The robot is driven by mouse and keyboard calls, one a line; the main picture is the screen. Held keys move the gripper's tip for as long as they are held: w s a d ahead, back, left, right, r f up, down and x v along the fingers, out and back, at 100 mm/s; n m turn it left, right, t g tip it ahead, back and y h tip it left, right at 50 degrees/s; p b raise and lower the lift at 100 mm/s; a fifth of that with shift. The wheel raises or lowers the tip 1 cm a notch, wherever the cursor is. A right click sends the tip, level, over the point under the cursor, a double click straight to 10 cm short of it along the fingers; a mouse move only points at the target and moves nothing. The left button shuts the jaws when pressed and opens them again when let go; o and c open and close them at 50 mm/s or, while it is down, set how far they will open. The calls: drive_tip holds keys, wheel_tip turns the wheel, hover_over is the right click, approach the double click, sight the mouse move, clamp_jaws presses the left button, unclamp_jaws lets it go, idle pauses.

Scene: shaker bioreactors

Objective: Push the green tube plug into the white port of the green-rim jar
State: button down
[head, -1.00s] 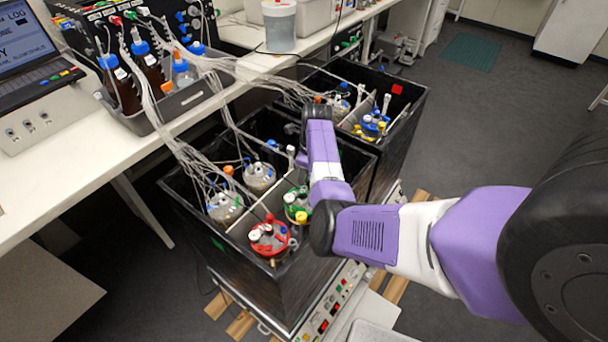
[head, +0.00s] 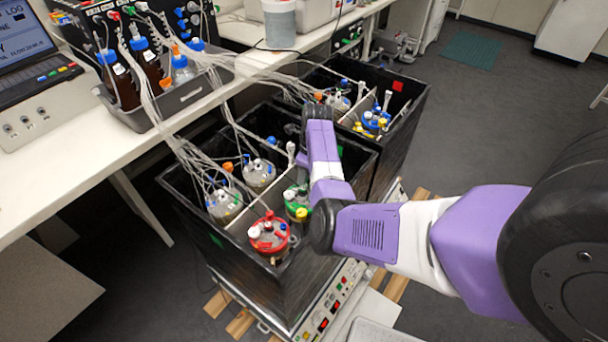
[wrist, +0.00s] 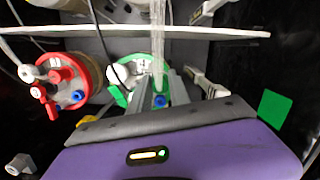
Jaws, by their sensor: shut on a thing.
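The green-rim jar (wrist: 131,66) lies under my gripper in the wrist view, largely hidden by the fingers. It also shows in the head view (head: 297,203), left of my forearm. White fittings (wrist: 118,74) stand on its lid, left of the fingers; I cannot tell surely which is the white port. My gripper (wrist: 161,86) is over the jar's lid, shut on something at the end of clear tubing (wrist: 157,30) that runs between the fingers. I take it for the green tube plug, but its tip and any contact with the port are hidden. A blue fitting (wrist: 160,101) shows by the fingers.
The red-rim jar (wrist: 68,82) stands close to the left, with raised ports. A light divider panel (wrist: 220,33) crosses beyond the jar. The black box walls (head: 215,240) enclose the jars. Hanging tube lines (head: 190,150) run from the bench to other jars.

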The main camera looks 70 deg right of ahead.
sight(307, 180)
drive_tip(key=shift+f+b, duration=0.6)
drive_tip(key=shift+f, duration=0.5)
idle(1.3)
drive_tip(key=c, duration=1.1)
unclamp_jaws()
drive_tip(key=shift+c, duration=0.2)
drive_tip(key=shift+r, duration=0.1)
drive_tip(key=r, duration=0.5)
drive_tip(key=s+r, duration=0.1)
drive_tip(key=r, duration=0.1)
drive_tip(key=shift+r, duration=0.35)
drive_tip(key=shift+d, duration=0.1)
